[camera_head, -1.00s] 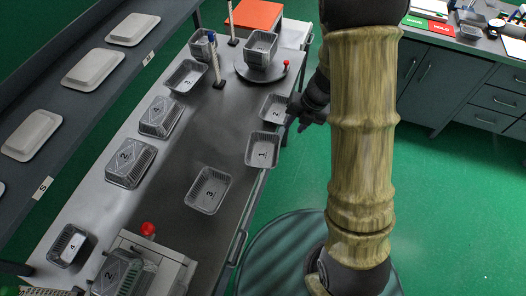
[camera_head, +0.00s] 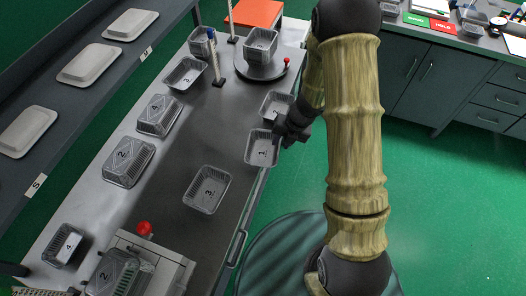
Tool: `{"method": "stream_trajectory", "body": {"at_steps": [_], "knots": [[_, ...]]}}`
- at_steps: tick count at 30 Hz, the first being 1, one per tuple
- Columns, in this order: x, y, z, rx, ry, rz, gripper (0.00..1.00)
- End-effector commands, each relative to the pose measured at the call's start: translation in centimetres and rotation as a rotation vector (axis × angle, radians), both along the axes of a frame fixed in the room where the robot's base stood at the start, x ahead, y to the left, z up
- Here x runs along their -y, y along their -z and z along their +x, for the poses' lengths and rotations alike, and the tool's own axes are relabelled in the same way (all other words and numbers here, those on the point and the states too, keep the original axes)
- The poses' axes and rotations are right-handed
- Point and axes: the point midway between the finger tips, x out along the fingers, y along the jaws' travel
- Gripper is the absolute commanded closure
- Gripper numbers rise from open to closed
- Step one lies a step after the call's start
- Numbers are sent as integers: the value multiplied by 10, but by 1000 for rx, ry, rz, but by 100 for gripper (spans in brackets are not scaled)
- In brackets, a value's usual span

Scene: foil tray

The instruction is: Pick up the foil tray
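Several silver foil trays with numbers lie on the metal bench, and I cannot tell which one the task names. Tray 1 (camera_head: 261,149) stands open at the bench's right edge. Tray 2 (camera_head: 273,104) stands just behind it, partly covered by my gripper. Tray 3 (camera_head: 208,188) stands alone farther left and nearer. My dark gripper (camera_head: 283,129) is at the right rims of trays 1 and 2, over the bench edge. Its fingers are small, dark and partly hidden, so neither their opening nor contact with a tray is clear.
Stacked trays (camera_head: 261,42) stand on a round turntable (camera_head: 262,69) with a red knob. Posts, an orange block (camera_head: 256,14) and more trays (camera_head: 128,161) line the bench. A machine with a red button (camera_head: 144,228) is at the near end.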

Motion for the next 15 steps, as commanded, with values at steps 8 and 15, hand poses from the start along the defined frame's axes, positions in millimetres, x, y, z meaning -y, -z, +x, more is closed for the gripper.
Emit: {"method": "stream_trajectory", "body": {"at_steps": [8,15], "knots": [[-2,5,1,1,-1,0,72],[-4,15,1,-1,1,0,72]]}}
